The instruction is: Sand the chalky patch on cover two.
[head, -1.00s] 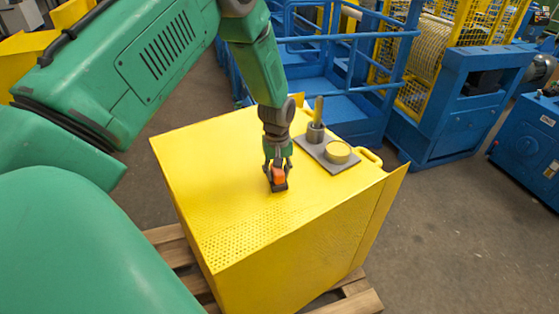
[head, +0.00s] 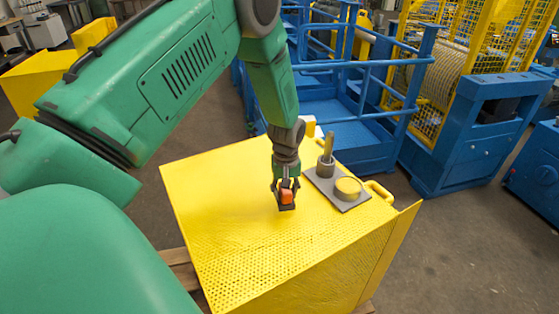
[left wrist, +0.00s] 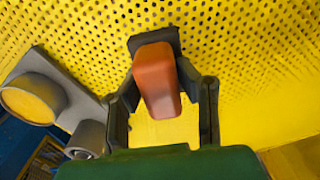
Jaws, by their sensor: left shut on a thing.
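The yellow cover (head: 225,190) is a large box with a perforated area on its top. My left gripper (head: 286,190) points down over the middle of that top, shut on an orange sanding block (head: 287,197) with a dark base. The block also shows in the left wrist view (left wrist: 157,80), between the two dark fingers (left wrist: 163,105). It is at or very near the surface; I cannot tell if it touches. No chalky patch stands out in either view. My right gripper is not in view.
A grey plate (head: 350,204) on the cover's top carries a cup with a brush-like handle (head: 328,148) and a round yellow tin (head: 348,188). A yellow handle (head: 380,191) is beside it. Blue railings (head: 360,65) stand behind.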

